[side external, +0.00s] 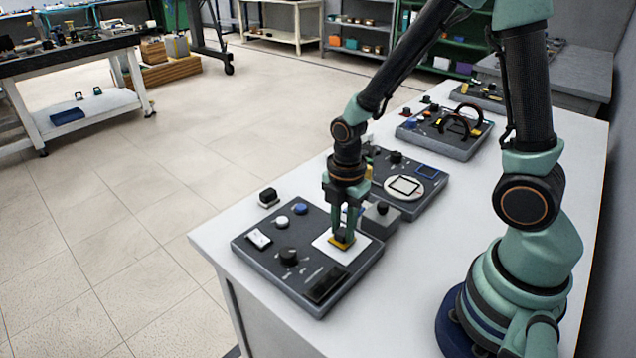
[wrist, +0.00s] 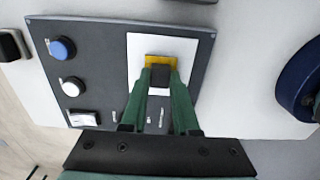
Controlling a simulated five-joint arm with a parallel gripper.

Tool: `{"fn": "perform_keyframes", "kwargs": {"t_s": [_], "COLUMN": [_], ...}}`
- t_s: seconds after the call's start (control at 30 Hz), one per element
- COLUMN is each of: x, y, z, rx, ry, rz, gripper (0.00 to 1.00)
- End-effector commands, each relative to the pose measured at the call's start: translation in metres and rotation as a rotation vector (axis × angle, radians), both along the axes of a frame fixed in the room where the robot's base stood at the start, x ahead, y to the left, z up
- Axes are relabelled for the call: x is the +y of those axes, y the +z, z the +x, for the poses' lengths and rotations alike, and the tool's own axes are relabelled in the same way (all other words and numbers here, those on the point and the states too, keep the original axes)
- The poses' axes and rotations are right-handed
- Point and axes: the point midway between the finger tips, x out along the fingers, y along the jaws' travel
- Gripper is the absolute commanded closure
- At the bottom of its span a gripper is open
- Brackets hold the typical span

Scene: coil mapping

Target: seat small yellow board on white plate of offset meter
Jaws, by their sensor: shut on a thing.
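The small yellow board (side external: 342,241) is at the white plate (side external: 324,250) of the dark grey meter panel (side external: 270,262). In the wrist view the yellow board (wrist: 152,62) carries a dark block and lies over the middle of the white plate (wrist: 188,48). My gripper (side external: 345,234) points down over the plate. Its green fingers (wrist: 160,80) are closed on the dark block of the board. Whether the board touches the plate or hovers just above it, I cannot tell.
The panel also bears a blue button (wrist: 62,48), a white button (wrist: 72,86) and a black knob (side external: 289,257). A grey box with a knob (side external: 381,217) stands close by the panel. A second panel (side external: 430,170) with a round white dial lies behind. A small black block (side external: 268,196) sits on the white table.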

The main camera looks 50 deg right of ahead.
Motion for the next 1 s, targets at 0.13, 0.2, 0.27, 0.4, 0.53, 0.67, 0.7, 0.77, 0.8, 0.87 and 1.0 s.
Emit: {"fn": "perform_keyframes", "kwargs": {"t_s": [0.13,0.2,0.27,0.4,0.53,0.67,0.7,0.77,0.8,0.87,1.0], "x": [0.0000,0.0000,0.0000,0.0000,0.0000,0.0000,0.0000,0.0000,0.0000,0.0000,0.0000], "y": [-0.0010,-0.0010,-0.0009,-0.0009,-0.0009,-0.0009,-0.0009,-0.0009,-0.0009,-0.0009,-0.0009], "z": [0.0000,0.0001,0.0001,0.0001,0.0002,0.0001,0.0001,0.0001,0.0001,0.0001,0.0001], "rx": [0.000,0.000,0.000,0.000,-0.001,-0.001,-0.001,0.000,0.000,0.000,0.000], "ry": [0.000,0.000,0.000,0.000,0.000,0.000,0.000,0.000,0.000,0.000,0.000], "rz": [0.000,0.000,0.000,0.000,0.000,0.000,0.000,0.000,0.000,0.000,0.000], "gripper": [1.00,1.00,1.00,1.00,0.36,0.36,0.36,0.29,0.13,0.06,0.06]}}
